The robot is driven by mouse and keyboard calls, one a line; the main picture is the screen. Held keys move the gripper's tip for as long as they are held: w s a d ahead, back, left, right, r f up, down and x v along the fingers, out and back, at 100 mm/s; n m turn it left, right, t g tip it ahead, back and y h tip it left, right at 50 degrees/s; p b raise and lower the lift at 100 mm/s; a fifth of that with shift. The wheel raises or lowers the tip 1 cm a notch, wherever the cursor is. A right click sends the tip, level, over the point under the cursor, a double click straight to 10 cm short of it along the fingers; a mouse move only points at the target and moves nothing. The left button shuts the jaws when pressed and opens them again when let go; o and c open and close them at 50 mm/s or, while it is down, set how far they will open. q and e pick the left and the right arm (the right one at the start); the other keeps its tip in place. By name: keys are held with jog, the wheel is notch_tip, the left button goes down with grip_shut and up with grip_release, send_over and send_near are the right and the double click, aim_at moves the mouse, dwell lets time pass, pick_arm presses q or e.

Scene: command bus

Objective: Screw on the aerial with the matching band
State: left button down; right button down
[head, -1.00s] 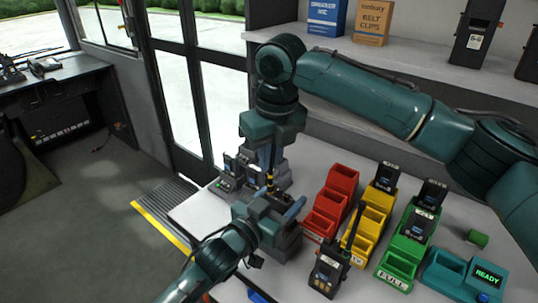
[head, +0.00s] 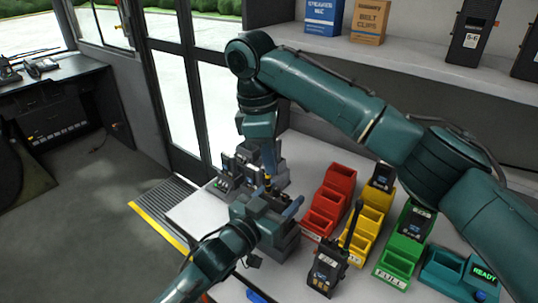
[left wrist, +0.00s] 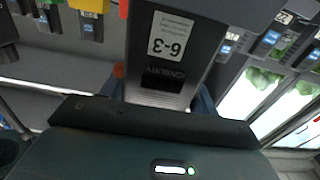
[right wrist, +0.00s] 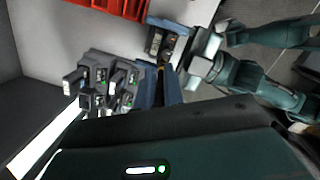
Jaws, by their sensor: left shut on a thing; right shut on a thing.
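My left gripper (head: 268,213) is shut on a dark radio, which is mostly hidden by the gripper in the head view. In the left wrist view the radio (left wrist: 178,50) fills the middle, with a white label upside down. My right gripper (head: 268,172) is just above it, shut on an aerial. Only a small yellowish part of the aerial (right wrist: 160,72) shows between the fingers in the right wrist view. The aerial's lower end is at the radio's top; I cannot tell whether it is seated or turned in.
Red (head: 330,200), yellow (head: 367,226) and green (head: 399,255) bins stand to the right, some holding radios. A radio with an aerial (head: 325,268) stands in front. A teal unit (head: 445,268) reads READY. A charger with several radios (head: 232,170) is behind left.

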pick_arm(q)
jog(key=shift+s+d+f, duration=0.1)
jog(key=shift+s+d, duration=0.05)
jog(key=shift+d, duration=0.05)
pick_arm(e)
jog(key=m, duration=0.7)
jog(key=shift+s+a+g+y, duration=0.1)
jog(key=shift+a+g+y, duration=0.05)
jog(key=shift+g+y, duration=0.2)
jog(key=m, duration=0.4)
jog(key=shift+g, duration=0.25)
jog(key=m+y, duration=0.1)
jog(key=m, duration=0.3)
jog(key=shift+m, duration=0.4)
jog(key=m, duration=0.4)
jog(key=shift+a+y, duration=0.1)
jog(key=shift+y, duration=0.25)
jog(key=m, duration=0.4)
jog(key=shift+m+y, duration=0.3)
jog(key=m, duration=0.4)
jog(key=shift+a+m, duration=0.1)
jog(key=shift+m, duration=0.2)
jog(key=m+t, duration=0.1)
jog(key=m, duration=0.2)
jog(key=shift+m+y, duration=0.3)
jog(key=shift+m, duration=0.1)
jog(key=c, duration=1.4)
grip_release()
jog(key=shift+c, duration=0.2)
